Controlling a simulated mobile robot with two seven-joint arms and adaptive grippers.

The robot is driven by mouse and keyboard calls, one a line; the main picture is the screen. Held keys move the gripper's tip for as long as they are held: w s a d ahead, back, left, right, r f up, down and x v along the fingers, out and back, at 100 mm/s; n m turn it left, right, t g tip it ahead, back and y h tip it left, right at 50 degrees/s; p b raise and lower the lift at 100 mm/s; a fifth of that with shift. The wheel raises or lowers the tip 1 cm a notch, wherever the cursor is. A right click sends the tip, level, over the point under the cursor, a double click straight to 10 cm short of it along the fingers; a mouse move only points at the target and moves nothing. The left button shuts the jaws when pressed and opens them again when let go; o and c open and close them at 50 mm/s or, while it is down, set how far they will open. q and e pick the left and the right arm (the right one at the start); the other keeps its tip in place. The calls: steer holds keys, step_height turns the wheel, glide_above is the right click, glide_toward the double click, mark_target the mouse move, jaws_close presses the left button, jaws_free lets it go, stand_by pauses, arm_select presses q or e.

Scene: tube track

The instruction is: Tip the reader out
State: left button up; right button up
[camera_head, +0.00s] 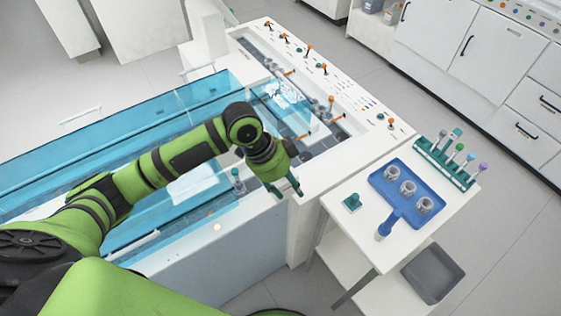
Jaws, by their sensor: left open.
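My left gripper (286,190) is open and empty, fingers pointing down, near the front edge of the white machine (330,165). The left arm reaches in over the blue see-through cover (120,135). Inside the machine is a dark track with several orange-handled parts, one of them an orange handle (337,117) at the right end. A teal-capped tube (237,174) stands upright just left of the gripper, apart from it. I cannot tell which part is the reader; the arm and cover partly hide the track. My right gripper is out of view.
A grey bin (432,272) sits lower down. White cabinets (490,55) stand behind; floor between is clear.

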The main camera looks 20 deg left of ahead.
arm_select(q)
steer(key=w+a+r, duration=0.5)
steer(key=a+r, duration=0.1)
steer(key=shift+m, duration=0.4)
steer(key=x, duration=0.2)
steer(key=p+x, duration=0.1)
steer(key=x, duration=0.4)
steer(key=shift+s+a+f+p, duration=0.1)
steer(key=shift+s+p, duration=0.2)
steer(key=shift+p, duration=0.05)
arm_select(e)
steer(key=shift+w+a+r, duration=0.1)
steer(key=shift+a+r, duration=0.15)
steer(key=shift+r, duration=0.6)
arm_select(q)
steer(key=shift+c, duration=0.4)
jaws_close()
